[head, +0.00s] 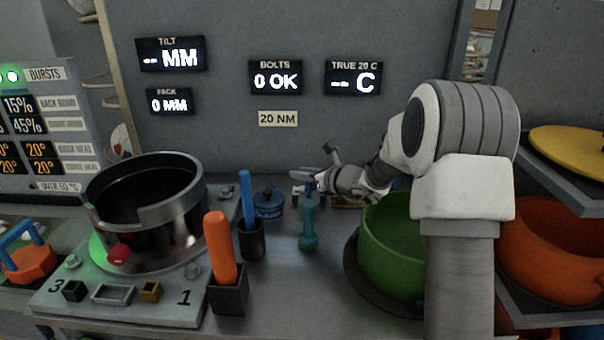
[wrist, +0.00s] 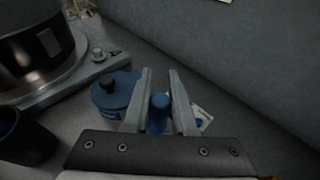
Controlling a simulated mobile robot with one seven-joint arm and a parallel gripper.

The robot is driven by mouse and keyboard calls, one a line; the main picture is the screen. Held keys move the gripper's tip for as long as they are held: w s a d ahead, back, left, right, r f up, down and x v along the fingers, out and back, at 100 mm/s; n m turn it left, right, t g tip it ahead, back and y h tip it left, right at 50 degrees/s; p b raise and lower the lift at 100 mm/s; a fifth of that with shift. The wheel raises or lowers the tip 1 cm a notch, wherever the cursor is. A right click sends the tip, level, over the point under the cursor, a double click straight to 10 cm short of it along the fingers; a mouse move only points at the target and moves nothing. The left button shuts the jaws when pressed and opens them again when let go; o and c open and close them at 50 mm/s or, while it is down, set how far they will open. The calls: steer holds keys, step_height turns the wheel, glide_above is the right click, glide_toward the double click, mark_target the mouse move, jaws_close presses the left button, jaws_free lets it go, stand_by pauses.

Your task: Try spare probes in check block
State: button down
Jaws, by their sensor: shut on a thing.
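My gripper (head: 306,187) is at the back of the bench, in front of the wall. In the wrist view (wrist: 158,90) its two fingers are shut on a blue round-ended piece (wrist: 160,104), perhaps a probe. The piece's lower part is hidden. A teal upright object (head: 308,225) stands just below the gripper in the head view; I cannot tell if they touch. A blue handle (head: 246,190) and an orange handle (head: 219,247) stand in black holders. I cannot tell for certain which thing is the check block.
A blue lidded pot (head: 268,205) stands left of my gripper, close beyond the fingers in the wrist view (wrist: 115,90). The steel press vessel (head: 185,245) is at left. A green bowl (head: 395,250) stands at right.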

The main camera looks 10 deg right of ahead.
steer(key=shift+f, duration=0.1)
steer(key=shift+f+b, duration=0.65)
steer(key=shift+b, duration=0.25)
steer(key=c, duration=0.6)
jaws_free()
steer(key=shift+c, duration=0.2)
steer(key=p+v, duration=0.1)
steer(key=v, duration=1.6)
steer(key=shift+s, duration=0.2)
steer(key=shift+r+p, duration=0.2)
steer(key=shift+p, duration=0.1)
